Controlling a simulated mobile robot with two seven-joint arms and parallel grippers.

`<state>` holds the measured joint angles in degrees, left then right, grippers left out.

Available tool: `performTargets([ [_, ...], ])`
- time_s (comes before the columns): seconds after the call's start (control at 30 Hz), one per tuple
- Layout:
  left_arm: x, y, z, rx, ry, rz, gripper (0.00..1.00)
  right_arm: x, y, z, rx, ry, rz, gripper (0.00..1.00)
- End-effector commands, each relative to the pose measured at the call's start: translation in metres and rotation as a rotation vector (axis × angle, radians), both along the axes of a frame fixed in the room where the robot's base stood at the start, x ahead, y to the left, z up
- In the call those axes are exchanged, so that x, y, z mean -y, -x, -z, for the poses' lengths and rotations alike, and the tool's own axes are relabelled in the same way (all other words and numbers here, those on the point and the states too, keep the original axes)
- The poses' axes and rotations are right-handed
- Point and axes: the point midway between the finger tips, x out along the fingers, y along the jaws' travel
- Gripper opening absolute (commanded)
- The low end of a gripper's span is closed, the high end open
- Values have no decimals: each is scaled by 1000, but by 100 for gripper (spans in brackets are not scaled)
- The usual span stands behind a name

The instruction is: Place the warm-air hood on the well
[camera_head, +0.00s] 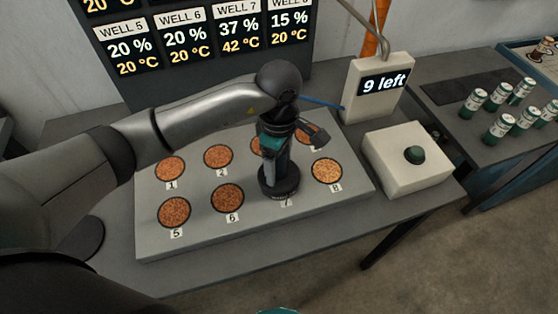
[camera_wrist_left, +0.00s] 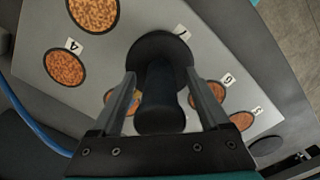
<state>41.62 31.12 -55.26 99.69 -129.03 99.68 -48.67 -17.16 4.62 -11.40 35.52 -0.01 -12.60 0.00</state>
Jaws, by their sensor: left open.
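The warm-air hood (camera_head: 279,184) is a dark round-based piece standing upright at well 7 of the grey block (camera_head: 150,240); it covers that well. My left gripper (camera_head: 283,152) is above it, pointing down. In the left wrist view, the hood's dark handle (camera_wrist_left: 160,100) is between the two fingers of my left gripper (camera_wrist_left: 162,80), which are open with a gap beside the handle. Wells 1, 2, 5, 6 and 8 (camera_head: 327,170) show brown grains. Wells 3 and 4 are partly hidden by my arm. My right gripper is not in view.
A display board (camera_head: 190,45) reads 37 % and 42 °C for well 7. Several green-and-white vials (camera_head: 500,97) stand on the far-right table. A blue hose (camera_head: 322,103) runs behind the block.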

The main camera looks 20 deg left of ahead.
Motion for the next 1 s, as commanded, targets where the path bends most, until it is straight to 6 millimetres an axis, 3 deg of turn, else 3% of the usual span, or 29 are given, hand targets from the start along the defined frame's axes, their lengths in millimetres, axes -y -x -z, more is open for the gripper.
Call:
performTargets([
  [0.3, 0, 0, -6, 1, 0, 0, 78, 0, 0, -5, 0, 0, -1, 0],
  [0.7, 0, -2, -89, 6, 1, 0, 78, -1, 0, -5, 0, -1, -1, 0],
  [1.0, 0, 0, -122, 1, 0, 0, 78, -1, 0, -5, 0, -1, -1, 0],
])
